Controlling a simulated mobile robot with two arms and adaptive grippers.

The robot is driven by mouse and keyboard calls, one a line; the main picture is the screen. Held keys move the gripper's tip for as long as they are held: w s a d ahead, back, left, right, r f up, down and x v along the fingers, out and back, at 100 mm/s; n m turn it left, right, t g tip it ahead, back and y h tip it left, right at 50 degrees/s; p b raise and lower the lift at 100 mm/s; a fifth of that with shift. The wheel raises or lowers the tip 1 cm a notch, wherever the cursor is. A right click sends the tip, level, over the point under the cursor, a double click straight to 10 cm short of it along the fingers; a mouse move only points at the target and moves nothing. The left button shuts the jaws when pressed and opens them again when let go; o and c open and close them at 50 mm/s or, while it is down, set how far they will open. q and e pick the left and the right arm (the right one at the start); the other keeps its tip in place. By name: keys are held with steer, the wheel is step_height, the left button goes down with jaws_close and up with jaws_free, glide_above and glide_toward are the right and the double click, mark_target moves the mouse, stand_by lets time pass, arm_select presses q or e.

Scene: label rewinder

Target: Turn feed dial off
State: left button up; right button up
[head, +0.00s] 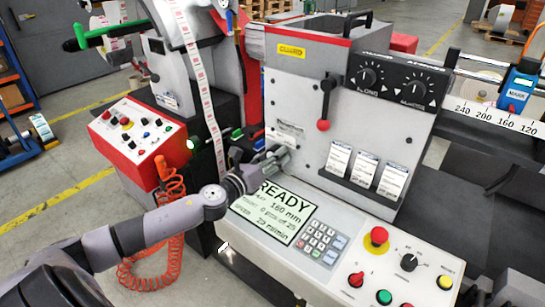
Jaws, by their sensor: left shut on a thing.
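My left gripper (277,159) is at the lower left of the rewinder's grey front face (315,125), just below a small label plate (285,133). Its fingers are shut on a small part at the face, which looks like the feed dial. The fingers hide most of this part, so its pointer and setting cannot be read. My right gripper is not in view.
Below are the READY display (283,208), keypad (318,240), red stop button (377,237) and a black selector (409,262). A label strip (205,95) runs at left.

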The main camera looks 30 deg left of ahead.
arm_select(q)
steer(key=n, duration=0.3)
steer(key=shift+a+n, duration=0.1)
steer(key=shift+n, duration=1.8)
steer(key=o, duration=1.2)
steer(key=shift+s, duration=0.1)
steer(key=shift+s+f, duration=0.1)
steer(key=shift+s, duration=0.1)
steer(key=s, duration=0.7)
steer(key=s+a, duration=0.1)
steer(key=s, duration=0.3)
steer(key=shift+s, duration=0.2)
